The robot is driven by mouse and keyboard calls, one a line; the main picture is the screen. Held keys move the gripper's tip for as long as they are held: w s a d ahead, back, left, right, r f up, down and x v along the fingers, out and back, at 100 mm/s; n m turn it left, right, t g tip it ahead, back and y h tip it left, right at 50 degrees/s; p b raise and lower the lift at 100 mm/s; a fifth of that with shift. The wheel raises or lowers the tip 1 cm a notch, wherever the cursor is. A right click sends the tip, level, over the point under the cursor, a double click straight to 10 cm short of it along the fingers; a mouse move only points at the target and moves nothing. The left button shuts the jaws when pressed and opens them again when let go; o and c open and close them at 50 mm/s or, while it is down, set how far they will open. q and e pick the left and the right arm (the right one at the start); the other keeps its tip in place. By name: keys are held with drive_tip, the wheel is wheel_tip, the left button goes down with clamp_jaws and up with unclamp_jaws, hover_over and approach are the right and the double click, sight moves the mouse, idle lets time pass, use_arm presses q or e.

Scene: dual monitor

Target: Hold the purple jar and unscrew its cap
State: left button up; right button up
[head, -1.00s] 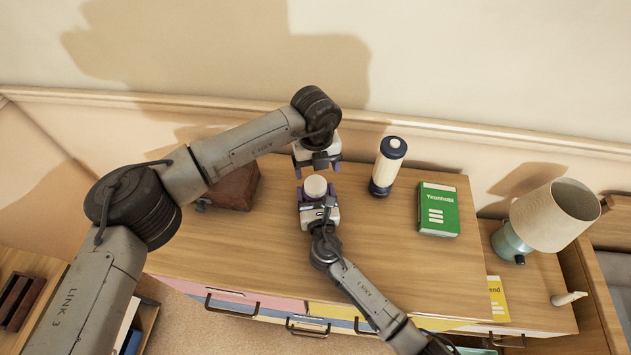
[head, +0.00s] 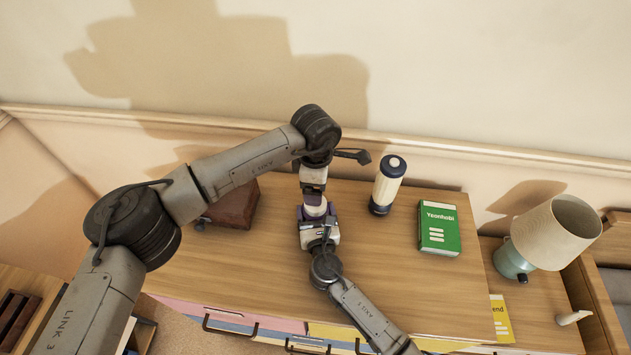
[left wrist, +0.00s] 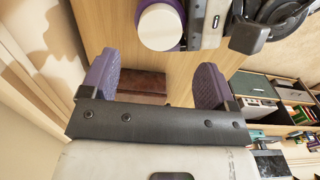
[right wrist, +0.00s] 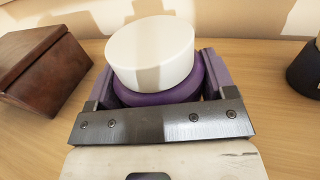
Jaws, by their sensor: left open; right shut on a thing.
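The purple jar (right wrist: 160,97) has a wide white cap (right wrist: 150,52). My right gripper (right wrist: 158,75) is shut on the jar, one finger on each side below the cap, holding it upright. My left gripper (left wrist: 157,68) is open and empty. In the left wrist view the white cap (left wrist: 160,27) lies just beyond its fingertips, not between the fingers. In the head view my left gripper (head: 314,188) is right over the jar and hides part of the cap. My right gripper (head: 318,222) also shows there, reaching in from the front.
A dark brown box (head: 234,205) is on the wooden dresser left of the jar. A white bottle with a dark blue lid (head: 387,185) and a green book (head: 439,230) are to the right. A lamp (head: 550,228) stands farther right. The dresser top right of the jar is partly clear.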

sight(316, 214)
use_arm(q)
drive_tip(key=m, duration=0.7)
drive_tip(key=shift+m, duration=0.3)
drive_tip(key=m, duration=0.4)
drive_tip(key=shift+m, duration=0.3)
drive_tip(key=shift+f+m, duration=0.15)
drive_tip(key=shift+m, duration=0.35)
drive_tip(key=shift+f, duration=3.85)
drive_tip(key=c, duration=0.9)
drive_tip(key=n, duration=0.6)
drive_tip(key=shift+n, duration=0.3)
drive_tip(key=shift+c, duration=0.2)
